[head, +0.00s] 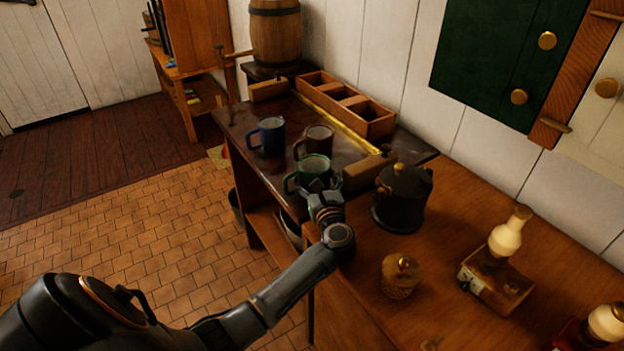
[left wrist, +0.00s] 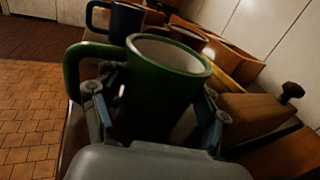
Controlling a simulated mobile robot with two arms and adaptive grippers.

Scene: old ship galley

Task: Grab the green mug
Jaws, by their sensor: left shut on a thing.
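The green mug (head: 314,165) stands upright near the front edge of the dark counter in the head view, its handle toward the left. It also fills the middle of the left wrist view (left wrist: 165,85), with its white inside partly showing. My left gripper (head: 320,190) is shut on the green mug, with one finger on each side of its body in the left wrist view (left wrist: 158,110). The lower part of the mug is hidden by the gripper. My right gripper is not in view.
A blue mug (head: 267,136) and a brown mug (head: 315,141) stand behind the green one. A wooden divided box (head: 376,122) lies along the wall. A wooden block (head: 362,174) and a dark lidded pot (head: 401,205) are close on the right. Open floor lies left.

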